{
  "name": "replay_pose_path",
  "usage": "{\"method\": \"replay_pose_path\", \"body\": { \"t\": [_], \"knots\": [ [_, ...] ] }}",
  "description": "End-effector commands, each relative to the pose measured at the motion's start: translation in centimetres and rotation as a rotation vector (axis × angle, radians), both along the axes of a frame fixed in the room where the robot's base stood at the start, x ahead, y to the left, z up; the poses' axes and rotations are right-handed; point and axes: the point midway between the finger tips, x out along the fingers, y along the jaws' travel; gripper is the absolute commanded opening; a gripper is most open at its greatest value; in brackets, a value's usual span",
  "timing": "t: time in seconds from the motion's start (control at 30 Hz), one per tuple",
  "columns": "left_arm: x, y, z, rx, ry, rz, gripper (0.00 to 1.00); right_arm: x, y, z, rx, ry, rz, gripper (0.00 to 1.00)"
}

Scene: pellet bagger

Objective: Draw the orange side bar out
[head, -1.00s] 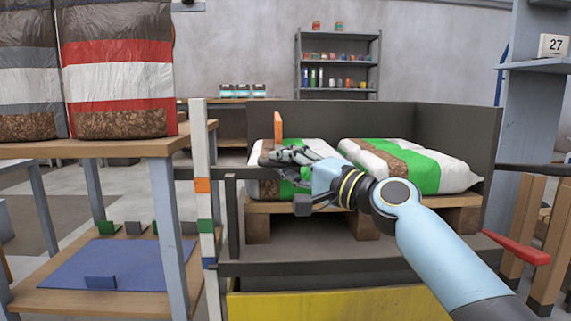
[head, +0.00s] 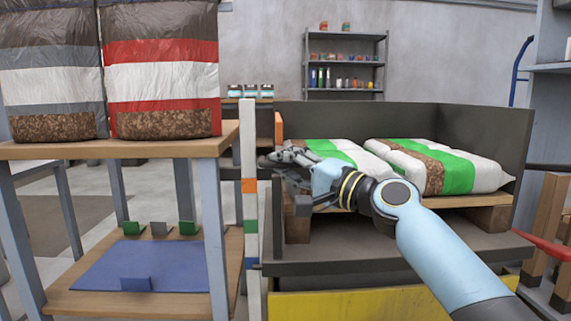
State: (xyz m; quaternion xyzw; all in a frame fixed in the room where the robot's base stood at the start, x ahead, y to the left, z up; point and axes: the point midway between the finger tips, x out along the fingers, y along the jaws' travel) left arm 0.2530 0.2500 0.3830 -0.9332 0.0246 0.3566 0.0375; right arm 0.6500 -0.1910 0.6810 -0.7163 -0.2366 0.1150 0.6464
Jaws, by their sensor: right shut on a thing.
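The orange side bar (head: 279,130) shows as a short upright orange end above my right gripper, at the left end of the dark bagger enclosure (head: 400,118). The rest of it is hidden behind the gripper and hand. My right gripper (head: 275,157) is shut on the orange bar, its arm reaching in from the lower right across the front of the enclosure. My left gripper is out of view.
Striped bags (head: 440,168) lie on a wooden pallet inside the enclosure. A white post with coloured bands (head: 249,150) stands close left of my gripper. Further left, a wooden table (head: 150,148) holds large bags. A red handle (head: 540,240) sticks out at right.

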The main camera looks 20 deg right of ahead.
Motion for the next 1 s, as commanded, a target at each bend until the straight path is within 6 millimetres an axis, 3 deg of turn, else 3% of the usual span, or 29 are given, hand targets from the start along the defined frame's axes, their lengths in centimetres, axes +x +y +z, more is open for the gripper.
{"method": "replay_pose_path", "body": {
  "t": [0.03,0.07,0.1,0.27,0.63,1.0],
  "knots": [
    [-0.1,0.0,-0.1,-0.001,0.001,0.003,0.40,-0.1,0.0,-0.6,-0.006,0.010,0.002,0.00],
    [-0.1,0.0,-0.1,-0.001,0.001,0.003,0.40,-0.1,0.0,-0.6,-0.006,0.010,0.002,0.14],
    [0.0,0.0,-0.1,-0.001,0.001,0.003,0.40,-0.1,0.0,-0.6,-0.006,0.010,0.002,0.20],
    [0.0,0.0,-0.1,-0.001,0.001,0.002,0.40,0.0,0.0,-0.4,-0.003,0.008,0.002,0.38],
    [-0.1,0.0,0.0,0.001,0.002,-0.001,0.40,-0.8,-0.5,-0.4,-0.003,0.004,0.000,0.38],
    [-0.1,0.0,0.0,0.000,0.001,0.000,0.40,-7.9,-4.4,-1.8,-0.008,0.010,0.004,0.38]
  ]
}}
